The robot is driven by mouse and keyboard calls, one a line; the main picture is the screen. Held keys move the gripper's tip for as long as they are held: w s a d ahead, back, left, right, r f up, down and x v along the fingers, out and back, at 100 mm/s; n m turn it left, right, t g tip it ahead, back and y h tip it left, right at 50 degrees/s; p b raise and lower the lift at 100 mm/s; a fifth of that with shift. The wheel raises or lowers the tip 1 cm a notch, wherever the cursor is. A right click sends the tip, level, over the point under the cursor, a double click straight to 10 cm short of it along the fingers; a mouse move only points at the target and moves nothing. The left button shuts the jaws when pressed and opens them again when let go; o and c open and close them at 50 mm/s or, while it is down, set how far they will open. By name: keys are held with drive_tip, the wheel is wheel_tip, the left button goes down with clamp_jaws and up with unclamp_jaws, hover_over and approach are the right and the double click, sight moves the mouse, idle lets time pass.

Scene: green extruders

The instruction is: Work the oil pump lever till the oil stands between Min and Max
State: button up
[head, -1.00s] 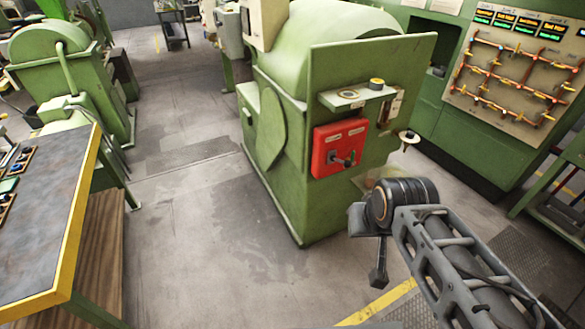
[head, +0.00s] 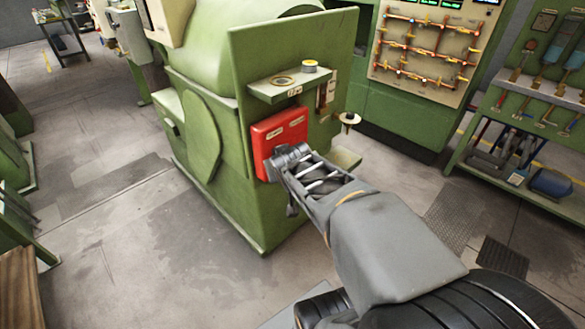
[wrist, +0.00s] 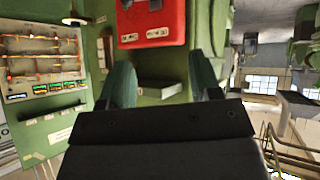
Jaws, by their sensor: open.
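The green machine (head: 240,150) carries a red panel (head: 265,140) with pale labels. My gripper (head: 290,155) is in front of this panel and hides its lower part and any switch or lever there. The wrist view looks inverted; it shows the red panel (wrist: 150,22) at the top, with a dark part at its edge. My gripper (wrist: 162,80) has its two fingers apart there, with nothing between them. A narrow upright plate or gauge (head: 327,92) is on the machine face right of the panel; no Min or Max marks or oil level are readable.
A small shelf (head: 292,86) with round items sticks out above the red panel. A pale disc with a dark knob (head: 350,119) projects at the machine's right. A pipe board (head: 425,50) and a tool rack (head: 530,110) stand further right.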

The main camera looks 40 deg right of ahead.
drive_tip(key=w+d+f+t+y+b, duration=0.2)
drive_tip(key=d+f+t+b, duration=0.7)
drive_tip(key=d+f+b, duration=0.6)
drive_tip(key=shift+n+y, duration=0.4)
drive_tip(key=w, duration=0.4)
drive_tip(key=w+p, duration=0.1)
drive_tip(key=w, duration=0.4)
drive_tip(key=w+f, duration=0.1)
drive_tip(key=w, duration=0.3)
drive_tip(key=shift+w+p, duration=0.3)
drive_tip(key=shift+p, duration=0.05)
clamp_jaws()
